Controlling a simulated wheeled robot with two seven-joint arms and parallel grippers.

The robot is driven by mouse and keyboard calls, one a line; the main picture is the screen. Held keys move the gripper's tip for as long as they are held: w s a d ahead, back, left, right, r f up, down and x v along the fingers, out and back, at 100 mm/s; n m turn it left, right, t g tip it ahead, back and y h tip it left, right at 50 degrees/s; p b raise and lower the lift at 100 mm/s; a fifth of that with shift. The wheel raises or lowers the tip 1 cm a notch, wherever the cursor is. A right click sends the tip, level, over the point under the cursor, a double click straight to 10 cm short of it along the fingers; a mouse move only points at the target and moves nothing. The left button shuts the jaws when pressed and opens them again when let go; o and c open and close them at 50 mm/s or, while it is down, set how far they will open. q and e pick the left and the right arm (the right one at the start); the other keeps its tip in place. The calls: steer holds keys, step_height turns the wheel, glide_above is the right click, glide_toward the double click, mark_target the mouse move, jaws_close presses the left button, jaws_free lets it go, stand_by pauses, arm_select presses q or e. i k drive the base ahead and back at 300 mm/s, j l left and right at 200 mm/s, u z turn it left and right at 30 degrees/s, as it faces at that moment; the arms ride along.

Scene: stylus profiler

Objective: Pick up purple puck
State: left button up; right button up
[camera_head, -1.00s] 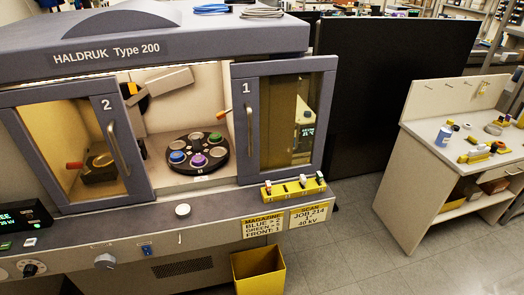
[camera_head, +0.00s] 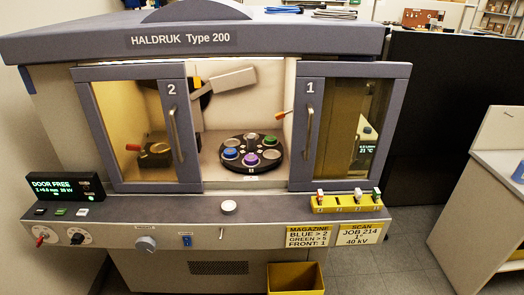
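The purple puck (camera_head: 250,160) sits at the front of a round black carousel (camera_head: 231,169) inside the HALDRUK Type 200 machine (camera_head: 135,232). The carousel shows through the gap between door 2 (camera_head: 135,132) on the left and door 1 (camera_head: 345,128) on the right. Neither of my grippers is in view.
A yellow rack (camera_head: 348,202) with small coloured items sits on the front ledge, near a white round knob (camera_head: 228,207). A yellow bin (camera_head: 296,278) stands below. A black panel (camera_head: 440,105) and a side bench (camera_head: 478,205) are at the right.

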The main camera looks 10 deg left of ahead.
mark_target(250, 159)
steer(key=i+j, duration=0.1)
steer(key=j, duration=0.25)
steer(key=i+j+u, duration=0.1)
steer(key=j, duration=0.25)
steer(key=i+j, duration=0.1)
steer(key=j, duration=0.25)
steer(key=i+j+u, duration=0.1)
steer(key=j, duration=0.2)
